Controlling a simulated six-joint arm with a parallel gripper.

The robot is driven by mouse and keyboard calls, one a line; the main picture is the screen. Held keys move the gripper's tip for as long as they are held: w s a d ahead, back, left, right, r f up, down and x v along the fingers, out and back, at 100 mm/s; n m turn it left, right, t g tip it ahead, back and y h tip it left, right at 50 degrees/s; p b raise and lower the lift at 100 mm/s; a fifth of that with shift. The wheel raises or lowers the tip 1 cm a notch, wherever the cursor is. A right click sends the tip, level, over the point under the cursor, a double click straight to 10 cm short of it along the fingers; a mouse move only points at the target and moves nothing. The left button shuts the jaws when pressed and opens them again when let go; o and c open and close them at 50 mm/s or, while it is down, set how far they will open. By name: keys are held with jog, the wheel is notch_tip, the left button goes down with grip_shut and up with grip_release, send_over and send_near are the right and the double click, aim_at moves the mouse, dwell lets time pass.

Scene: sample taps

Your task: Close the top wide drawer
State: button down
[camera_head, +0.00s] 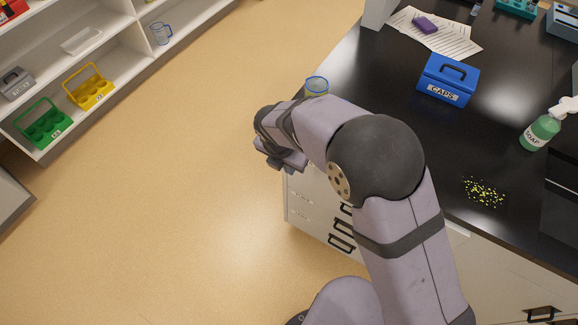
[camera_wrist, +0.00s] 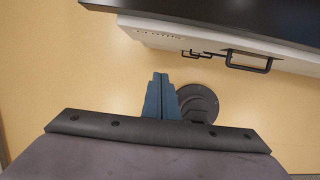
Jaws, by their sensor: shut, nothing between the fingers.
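The white drawer unit (camera_head: 298,212) stands under the black counter, with black handles (camera_head: 341,243) on its front, partly hidden by my arm. In the wrist view the unit's pale side (camera_wrist: 160,36) and a black drawer handle (camera_wrist: 248,63) show beneath the dark counter edge. I cannot tell which front is the top wide drawer, nor how far it stands out. My gripper (camera_wrist: 160,80) is shut and empty, its blue fingers together, apart from the handles over the floor. In the head view my gripper (camera_head: 283,163) is beside the counter's left end, partly hidden by my wrist.
The black counter (camera_head: 395,105) carries a blue CAPS box (camera_head: 448,79), a green soap bottle (camera_head: 540,132), scattered yellow bits (camera_head: 484,191), papers (camera_head: 452,38) and a blue-rimmed cup (camera_head: 316,86). A white shelf (camera_head: 118,75) stands at the upper left. The floor between is clear.

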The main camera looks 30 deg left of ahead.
jog(key=s+a+f+n+t+b, duration=0.1)
jog(key=s+a+f+n+b, duration=0.15)
jog(key=s+f+b, duration=0.65)
jog(key=s+a+f+n+t+b, duration=0.15)
jog(key=s+f+n+b, duration=0.3)
jog(key=f+b, duration=0.85)
jog(key=s+a+f+n+b, duration=0.2)
jog(key=s+a+f+b, duration=0.1)
jog(key=s+f+b, duration=0.65)
jog(key=w+d+r+m+t+b, duration=0.1)
jog(key=w+r+m+t, duration=0.3)
jog(key=r, duration=0.5)
jog(key=w+d+r+m+t+b, duration=0.1)
jog(key=w+r+m+t, duration=0.4)
jog(key=w+r+t, duration=0.3)
jog(key=shift+w+r+t, duration=0.35)
jog(key=shift+w+r, duration=0.45)
jog(key=shift+w, duration=0.15)
